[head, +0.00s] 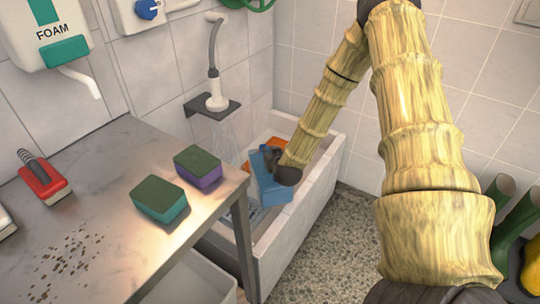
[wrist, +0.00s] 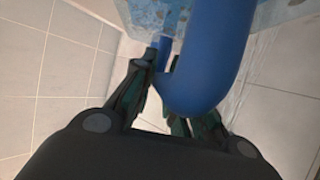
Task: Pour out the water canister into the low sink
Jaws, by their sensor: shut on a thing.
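The blue water canister (head: 268,182) is over the low sink (head: 294,228), within its walls, and looks tilted. My gripper (head: 276,157) is at its upper end. In the wrist view my gripper (wrist: 172,92) is shut on the canister's thick blue handle (wrist: 208,55). The canister's pale blue, speckled body (wrist: 160,16) shows at that view's top edge. Its mouth is hidden, and I cannot tell whether water is leaving it. Thin pale streaks (wrist: 262,50) show right of the handle.
A white shower head (head: 215,103) hangs in a wall bracket, with fine spray below. An orange thing (head: 281,137) lies behind the canister. The steel table (head: 120,180) at left holds sponges (head: 160,199) and a red brush (head: 45,180). Green boots (head: 515,215) stand at right.

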